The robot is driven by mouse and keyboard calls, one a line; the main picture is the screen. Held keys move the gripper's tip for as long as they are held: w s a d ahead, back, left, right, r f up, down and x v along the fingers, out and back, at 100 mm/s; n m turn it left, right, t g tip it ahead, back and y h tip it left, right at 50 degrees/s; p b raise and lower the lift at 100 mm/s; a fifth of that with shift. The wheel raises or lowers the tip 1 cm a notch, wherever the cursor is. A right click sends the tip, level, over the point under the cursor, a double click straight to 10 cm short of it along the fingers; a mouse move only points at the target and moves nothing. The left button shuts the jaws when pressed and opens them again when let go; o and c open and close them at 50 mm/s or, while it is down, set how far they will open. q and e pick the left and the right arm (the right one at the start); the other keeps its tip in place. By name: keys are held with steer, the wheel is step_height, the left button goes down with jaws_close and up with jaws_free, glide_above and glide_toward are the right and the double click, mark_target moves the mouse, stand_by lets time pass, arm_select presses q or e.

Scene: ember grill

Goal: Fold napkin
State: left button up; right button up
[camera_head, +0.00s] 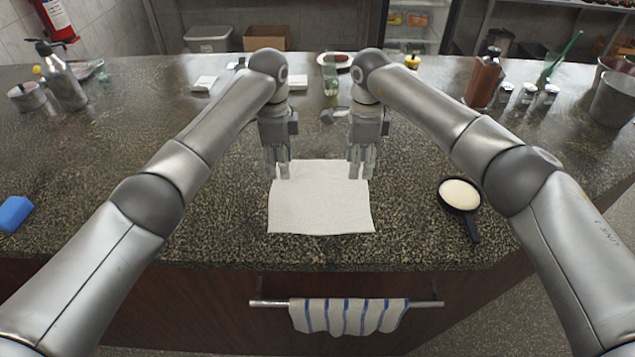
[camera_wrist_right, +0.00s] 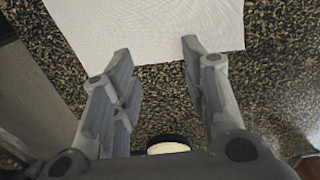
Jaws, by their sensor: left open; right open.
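A white napkin (camera_head: 320,205) lies flat and unfolded on the speckled stone counter, near its front edge. My left gripper (camera_head: 277,176) is open above the napkin's far left corner. My right gripper (camera_head: 362,176) is open above its far right corner. In the right wrist view, the napkin (camera_wrist_right: 145,25) fills the top of the picture. I cannot tell whether the fingers touch the cloth.
A small black pan (camera_head: 472,225) with pale contents sits right of the napkin. A blue sponge (camera_head: 14,213) lies at the far left. A striped towel (camera_head: 348,316) hangs from a rail below the counter's front edge. Bottles and containers stand further back; counter around the napkin is clear.

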mark_target(282, 193)
arm_select(q)
steer(key=f, duration=0.1)
steer(key=s+f, duration=0.1)
steer(key=f, duration=0.1)
steer(key=shift+s+d+f, duration=0.1)
steer(key=shift+f, duration=0.2)
arm_select(e)
steer(key=f, duration=0.1)
steer(key=s+f, duration=0.1)
steer(key=f, duration=0.1)
steer(key=shift+s+d+f, duration=0.1)
steer(key=shift+f, duration=0.2)
arm_select(q)
steer(key=f, duration=0.3)
steer(key=shift+w+f, duration=0.15)
steer(key=shift+w, duration=0.2)
arm_select(e)
steer(key=f, duration=0.3)
steer(key=shift+w+f, duration=0.15)
steer(key=shift+w, duration=0.2)
arm_select(q)
steer(key=shift+s, duration=0.15)
arm_select(e)
steer(key=shift+s, duration=0.1)
